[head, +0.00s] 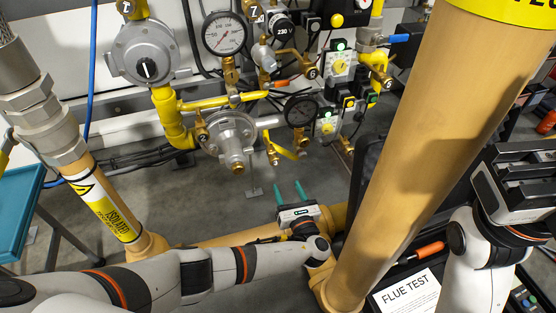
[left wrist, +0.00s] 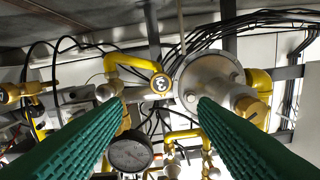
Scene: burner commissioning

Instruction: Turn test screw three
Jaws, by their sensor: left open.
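A round black tag with an upside-down 3 (left wrist: 161,83) shows in the left wrist view, on a brass fitting between the silver regulator (left wrist: 205,75) and the dark gauge (left wrist: 130,153). The screw itself is too small to make out. In the head view the lower regulator (head: 233,135) and its gauge (head: 300,110) stand beyond my left gripper (head: 290,188). My left gripper is open and empty, its green fingers pointing up toward them, apart from the fittings. The tag appears between its fingertips in the wrist view. My right gripper (head: 518,180) is at the right edge; its fingertips are unclear.
A thick tan flue pipe (head: 420,140) stands between my arms. A tan pipe with a yellow label (head: 110,212) is at left. Yellow pipes, other numbered fittings and a second regulator (head: 145,52) fill the back. A FLUE TEST card (head: 408,294) lies at the front.

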